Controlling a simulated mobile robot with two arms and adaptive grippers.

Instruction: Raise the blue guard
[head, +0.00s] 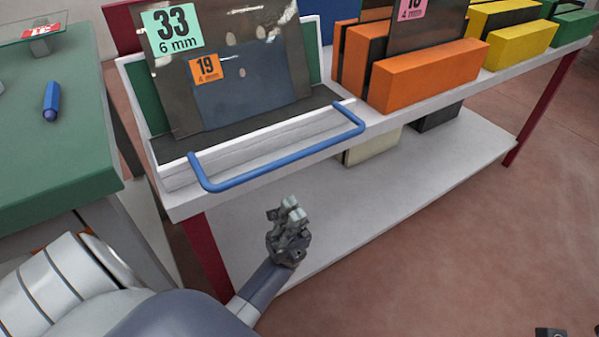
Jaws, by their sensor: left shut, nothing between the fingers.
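The blue guard (287,160) is a U-shaped bar at the front of a white rack (135,85). It hangs low, its long side sticking out in front of the rack's front wall, its two ends at the rack's front corners. My left gripper (288,206) is shut and empty. In the picture it lies below the middle of the bar, apart from it, over the lower shelf. A small dark piece (551,332) at the bottom right edge may be part of my right gripper; its jaws cannot be made out.
A green table (60,150) with a blue marker (51,101) is at left. The lower shelf's front (350,225) is clear.

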